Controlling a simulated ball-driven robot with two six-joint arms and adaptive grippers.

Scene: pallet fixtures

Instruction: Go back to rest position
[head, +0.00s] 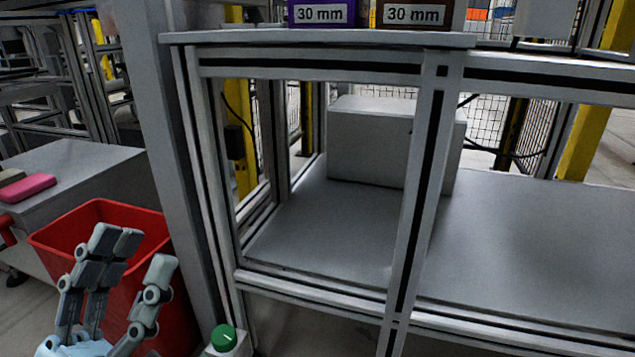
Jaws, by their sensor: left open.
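My left gripper (135,258) shows at the lower left of the head view. Its grey fingers point up and stand apart, with nothing between them. In the picture the fingers overlap the red bin (70,230) behind them. I cannot tell the distance between the two. My right gripper is not in view.
An aluminium frame with a grey shelf (330,230) fills the middle and right; a light grey box (370,145) stands on it. Two boxes marked 30 mm sit on the upper ledge (320,38). A green button (223,338) is at bottom. A pink block (27,187) lies on the left table.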

